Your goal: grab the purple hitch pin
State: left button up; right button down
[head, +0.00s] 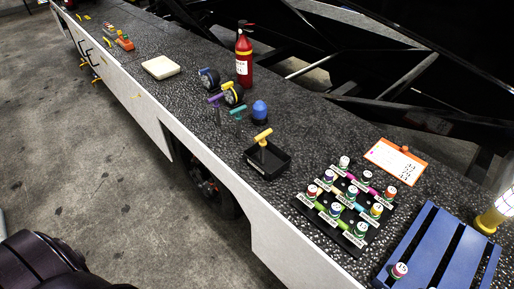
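The purple hitch pin (216,100) stands upright on the dark speckled deck, its T-shaped handle on top. It is near the deck's front edge, left of a teal hitch pin (237,113). A yellow hitch pin (263,137) stands in a small black tray (282,164) farther right and nearer. Neither of my grippers shows in the head view. Nothing is touching the purple pin's handle.
Two round dark items, one with blue (208,78) and one with yellow (233,93), stand just behind the purple pin. A red extinguisher (243,65) and a blue-domed beacon (260,111) are close by. A rack of labelled bottles (301,203) lies right.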

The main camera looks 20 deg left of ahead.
aim_at(216, 105)
jog(key=i+j+u, duration=0.15)
jog(key=j, duration=0.2)
jog(key=j+u, duration=0.1)
jog(key=j, duration=0.25)
jog(key=i+j+u, duration=0.25)
jog(key=j, duration=0.35)
jog(key=i, duration=0.1)
